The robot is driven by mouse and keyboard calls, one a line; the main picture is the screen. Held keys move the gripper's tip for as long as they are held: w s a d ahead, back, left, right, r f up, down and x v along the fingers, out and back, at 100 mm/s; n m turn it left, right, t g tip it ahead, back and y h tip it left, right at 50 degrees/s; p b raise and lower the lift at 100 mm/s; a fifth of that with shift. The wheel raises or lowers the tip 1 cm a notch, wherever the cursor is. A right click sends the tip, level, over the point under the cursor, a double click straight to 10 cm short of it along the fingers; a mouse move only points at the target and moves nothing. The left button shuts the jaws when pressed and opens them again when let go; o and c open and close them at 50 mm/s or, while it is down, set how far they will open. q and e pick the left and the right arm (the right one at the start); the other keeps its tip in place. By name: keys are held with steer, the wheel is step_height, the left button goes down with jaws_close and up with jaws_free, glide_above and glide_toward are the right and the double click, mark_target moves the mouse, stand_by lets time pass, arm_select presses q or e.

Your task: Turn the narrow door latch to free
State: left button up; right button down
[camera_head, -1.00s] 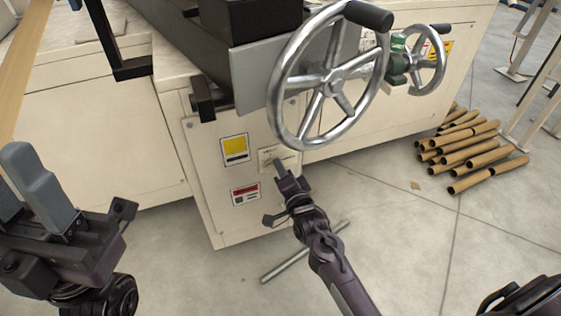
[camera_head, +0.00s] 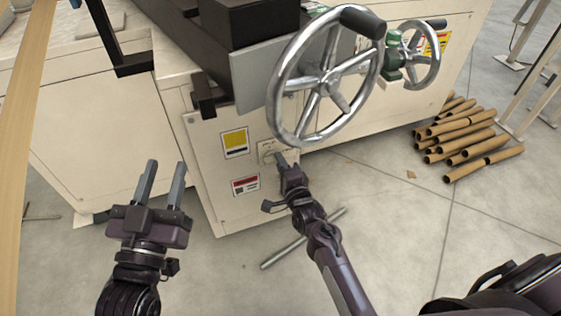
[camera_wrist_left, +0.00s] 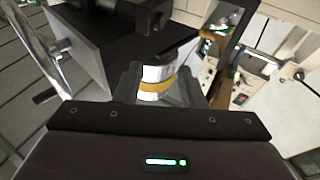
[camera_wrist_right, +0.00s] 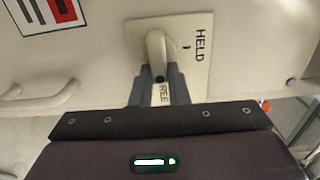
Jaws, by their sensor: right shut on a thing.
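The latch (camera_wrist_right: 158,48) is a pale rounded lever on a cream plate (camera_wrist_right: 188,75) marked HELD and FREE. In the right wrist view its end points down between my fingers toward the partly covered FREE label; HELD is to the right. The plate shows in the head view (camera_head: 266,147) on the narrow door (camera_head: 215,160), beside a yellow label. My right gripper (camera_wrist_right: 157,82), also in the head view (camera_head: 281,159), is shut on the latch. My left gripper (camera_head: 165,167) is open and empty in front of the machine, left of the door.
A large silver handwheel (camera_head: 328,80) juts out above the latch. A smaller wheel (camera_head: 420,55) is behind it. A metal rod (camera_head: 300,240) lies on the floor below my right arm. Cardboard tubes (camera_head: 470,140) lie at right. The floor in front is open.

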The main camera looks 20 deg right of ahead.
steer(key=c, duration=1.4)
jaws_free()
steer(key=shift+s, duration=0.1)
